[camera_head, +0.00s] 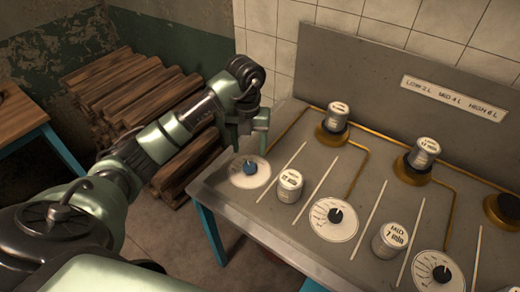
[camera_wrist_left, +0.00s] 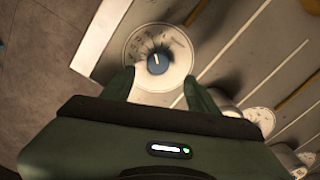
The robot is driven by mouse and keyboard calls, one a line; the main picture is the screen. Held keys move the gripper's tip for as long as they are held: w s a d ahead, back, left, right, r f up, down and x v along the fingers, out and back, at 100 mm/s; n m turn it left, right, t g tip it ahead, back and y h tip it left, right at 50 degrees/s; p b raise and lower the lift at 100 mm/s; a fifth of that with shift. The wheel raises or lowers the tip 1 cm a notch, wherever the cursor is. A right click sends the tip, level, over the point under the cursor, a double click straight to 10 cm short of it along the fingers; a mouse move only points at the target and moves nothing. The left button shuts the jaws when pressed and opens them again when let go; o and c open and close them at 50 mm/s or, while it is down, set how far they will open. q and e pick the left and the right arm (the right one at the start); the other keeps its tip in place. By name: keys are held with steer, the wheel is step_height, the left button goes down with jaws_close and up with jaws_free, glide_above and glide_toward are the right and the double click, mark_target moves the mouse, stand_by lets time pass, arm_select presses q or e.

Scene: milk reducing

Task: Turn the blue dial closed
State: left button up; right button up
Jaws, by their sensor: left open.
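The blue dial (camera_head: 250,168) is a small blue knob with a white pointer line on a round white scale plate (camera_head: 241,178), at the left end of the metal table. It also shows in the left wrist view (camera_wrist_left: 157,62), just past the fingertips. My left gripper (camera_head: 250,143) is above the dial and points down at it. In the left wrist view its two fingers (camera_wrist_left: 160,80) are apart, one toward each side of the dial, with nothing between them that I can see gripped. My right gripper is in neither view.
The metal table (camera_head: 225,200) also carries a labelled can (camera_head: 289,187), a black dial (camera_head: 336,215) and a can marked MID (camera_head: 389,241). Behind stand cans on brass burners (camera_head: 333,136). Stacked logs (camera_head: 125,85) lie on the left, beyond my arm.

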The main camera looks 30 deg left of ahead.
mark_target(249, 166)
arm_select(q)
steer(key=shift+w+a, duration=0.15)
steer(key=f, duration=0.2)
steer(key=s+f+p, duration=0.1)
steer(key=f, duration=0.1)
step_height(249, 166, down, 2)
steer(key=shift+w+f, duration=0.15)
steer(key=shift+f, duration=0.05)
steer(key=shift+f+p, duration=0.3)
steer(key=shift+f, duration=0.15)
steer(key=c, duration=1.2)
jaws_close()
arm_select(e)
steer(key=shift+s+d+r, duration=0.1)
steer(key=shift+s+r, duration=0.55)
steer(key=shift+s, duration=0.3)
